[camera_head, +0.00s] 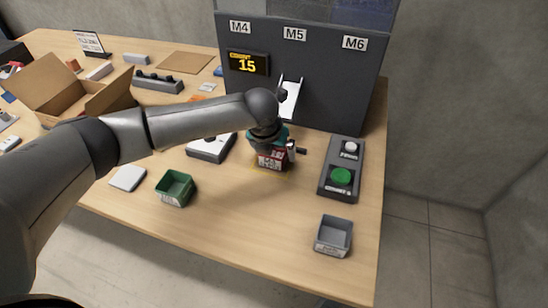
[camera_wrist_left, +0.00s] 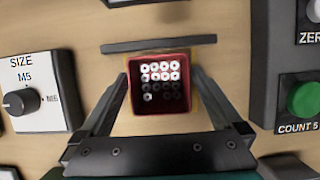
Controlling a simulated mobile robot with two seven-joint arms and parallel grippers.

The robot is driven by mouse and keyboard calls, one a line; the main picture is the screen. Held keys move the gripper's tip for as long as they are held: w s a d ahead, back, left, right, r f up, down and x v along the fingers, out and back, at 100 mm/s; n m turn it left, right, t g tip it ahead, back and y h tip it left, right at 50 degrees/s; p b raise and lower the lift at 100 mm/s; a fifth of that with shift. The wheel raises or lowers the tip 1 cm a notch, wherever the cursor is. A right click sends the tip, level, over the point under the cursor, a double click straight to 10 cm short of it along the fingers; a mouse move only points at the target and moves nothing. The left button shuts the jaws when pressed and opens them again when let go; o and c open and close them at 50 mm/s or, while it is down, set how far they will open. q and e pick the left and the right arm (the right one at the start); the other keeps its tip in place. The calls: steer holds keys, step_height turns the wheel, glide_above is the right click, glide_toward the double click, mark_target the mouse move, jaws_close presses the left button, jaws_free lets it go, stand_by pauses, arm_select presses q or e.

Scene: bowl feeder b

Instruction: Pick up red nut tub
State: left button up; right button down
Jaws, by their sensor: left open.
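The red nut tub (camera_wrist_left: 160,112) stands on the table below a chute, with several light nuts and several dark ones or dark gaps in it. In the head view the red tub (camera_head: 270,160) is partly covered by my left gripper (camera_head: 279,152). In the left wrist view my left gripper (camera_wrist_left: 160,95) is open, one finger at each side of the tub. A narrow gap shows by the fingers, and I cannot tell whether either touches. My right gripper is not in view.
A green tub (camera_head: 174,188) and a grey tub (camera_head: 333,236) stand nearer the front edge. A button box (camera_head: 326,183) is on the right. The size dial box (camera_wrist_left: 38,95) is on the left. The dark panel (camera_head: 300,65) rises behind. An open cardboard box (camera_head: 60,85) is far left.

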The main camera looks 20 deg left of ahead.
arm_select(q)
steer(key=shift+c, duration=0.4)
steer(key=c, duration=1.1)
